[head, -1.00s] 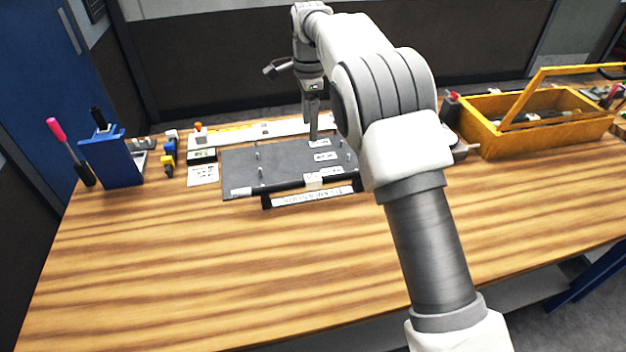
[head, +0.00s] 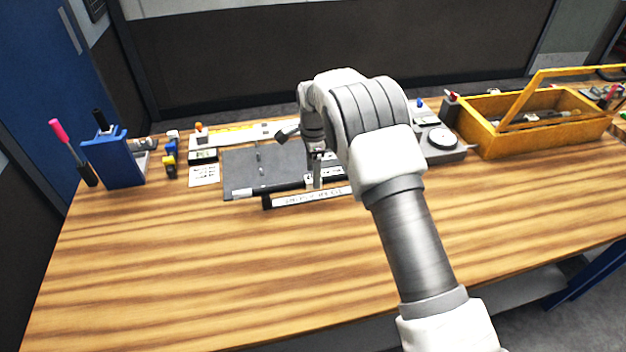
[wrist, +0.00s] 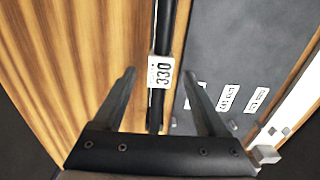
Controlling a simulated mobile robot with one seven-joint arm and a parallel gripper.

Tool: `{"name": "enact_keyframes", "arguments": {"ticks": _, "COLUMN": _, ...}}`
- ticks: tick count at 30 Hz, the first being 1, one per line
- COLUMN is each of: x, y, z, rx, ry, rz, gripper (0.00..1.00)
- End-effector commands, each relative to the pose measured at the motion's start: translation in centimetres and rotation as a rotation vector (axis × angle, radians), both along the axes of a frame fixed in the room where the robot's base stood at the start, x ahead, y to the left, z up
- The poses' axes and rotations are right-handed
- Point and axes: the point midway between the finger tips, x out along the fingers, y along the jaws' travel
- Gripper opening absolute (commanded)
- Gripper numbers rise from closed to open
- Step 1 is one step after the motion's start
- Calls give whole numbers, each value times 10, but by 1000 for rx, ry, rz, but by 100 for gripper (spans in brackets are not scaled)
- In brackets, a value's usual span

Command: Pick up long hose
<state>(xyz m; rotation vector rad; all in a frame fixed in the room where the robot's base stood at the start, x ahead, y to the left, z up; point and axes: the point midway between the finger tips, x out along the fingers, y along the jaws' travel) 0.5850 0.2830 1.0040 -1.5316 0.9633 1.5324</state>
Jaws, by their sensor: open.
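The long hose is a thin black tube (wrist: 167,28) with a white tag (wrist: 161,72) reading 330 in the wrist view. In the head view the black hose (head: 278,188) lies along the front edge of a dark grey board (head: 240,172), with a white label at its left end. My gripper (wrist: 158,80) is open, its two fingers on either side of the hose near the tag. In the head view my gripper (head: 314,184) is over the hose, and my arm hides the hose's right part. I cannot tell whether the fingers touch it.
A white labelled strip on a black holder (head: 300,199) lies in front of the board. A blue holder (head: 122,165) stands at the left. A grey dial device (head: 455,152) and a yellow toolbox (head: 490,143) stand at the right. The front of the wooden table (head: 200,280) is clear.

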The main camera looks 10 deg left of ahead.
Motion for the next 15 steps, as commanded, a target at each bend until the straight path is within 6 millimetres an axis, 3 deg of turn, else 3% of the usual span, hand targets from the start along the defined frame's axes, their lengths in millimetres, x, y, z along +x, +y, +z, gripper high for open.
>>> {"name": "enact_keyframes", "arguments": {"ticks": 4, "x": 0, "y": 0, "z": -12, "rx": 0, "ry": 1, "rz": 1, "gripper": 75}}
{"name": "enact_keyframes", "arguments": {"ticks": 11, "x": 0, "y": 1, "z": -13, "rx": 1, "ry": 0, "rz": 1, "gripper": 75}}
{"name": "enact_keyframes", "arguments": {"ticks": 15, "x": 0, "y": 1, "z": -13, "rx": 0, "ry": -1, "rz": 1, "gripper": 50}}
